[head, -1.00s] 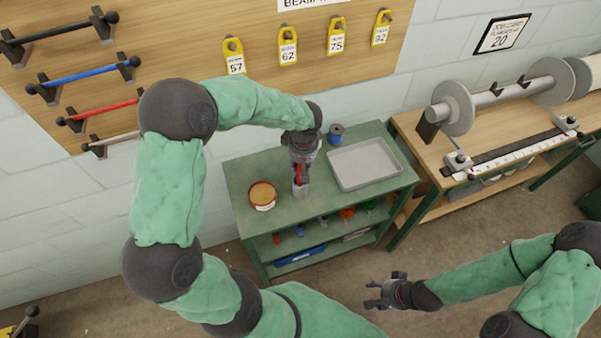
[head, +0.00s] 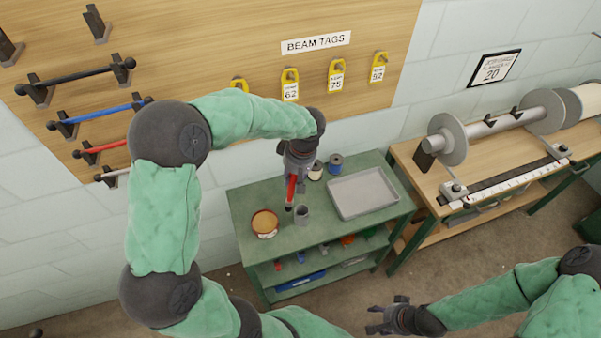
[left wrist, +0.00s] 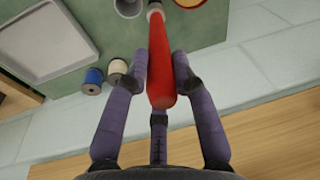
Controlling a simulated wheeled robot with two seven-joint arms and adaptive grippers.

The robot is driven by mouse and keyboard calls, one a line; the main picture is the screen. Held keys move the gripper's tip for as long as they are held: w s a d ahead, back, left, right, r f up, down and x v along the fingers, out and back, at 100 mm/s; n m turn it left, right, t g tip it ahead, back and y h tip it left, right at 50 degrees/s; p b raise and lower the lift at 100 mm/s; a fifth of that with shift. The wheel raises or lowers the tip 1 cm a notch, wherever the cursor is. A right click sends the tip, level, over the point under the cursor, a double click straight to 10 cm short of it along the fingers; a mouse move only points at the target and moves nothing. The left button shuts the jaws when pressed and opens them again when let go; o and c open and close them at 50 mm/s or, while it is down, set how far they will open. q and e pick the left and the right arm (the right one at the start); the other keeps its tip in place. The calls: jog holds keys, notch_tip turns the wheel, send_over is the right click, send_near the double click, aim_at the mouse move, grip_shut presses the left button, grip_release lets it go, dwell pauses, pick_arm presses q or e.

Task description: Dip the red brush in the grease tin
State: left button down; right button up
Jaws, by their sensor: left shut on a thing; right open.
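My left gripper (head: 295,172) is shut on the red brush (head: 291,188) and holds it above the green bench, with its dark tip pointing down. In the left wrist view the brush's red handle (left wrist: 162,60) runs between the fingers. A grey cup (head: 302,215) stands just beside the brush tip; it also shows in the left wrist view (left wrist: 128,8). The grease tin (head: 265,223), round with an orange-brown top and a pale label, stands on the bench left of the cup. My right gripper (head: 390,318) is open and empty, low at the front, away from the bench.
A grey tray (head: 362,193) lies on the right of the green bench (head: 325,228). A blue spool (head: 335,163) and a white spool (head: 316,172) stand at the back. A wooden bench with a roller (head: 505,122) is further right.

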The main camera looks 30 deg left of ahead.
aim_at(289, 200)
pick_arm(q)
jog(key=s+a+f+g+y+p, duration=0.1)
jog(key=s+a+f+g+p, duration=0.1)
jog(key=s+a+f+p, duration=0.1)
jog(key=shift+a+f+y+p, duration=0.4)
jog(key=shift+a+f, duration=0.2)
jog(key=shift+f, duration=0.8)
pick_arm(e)
jog(key=shift+r, duration=2.5)
pick_arm(q)
jog(key=shift+s, duration=0.1)
jog(key=shift+f+b, duration=0.55)
jog(key=shift+b, duration=0.1)
pick_arm(e)
jog(key=shift+f, duration=0.65)
pick_arm(q)
jog(key=shift+b, duration=0.4)
pick_arm(e)
jog(key=shift+f, duration=0.4)
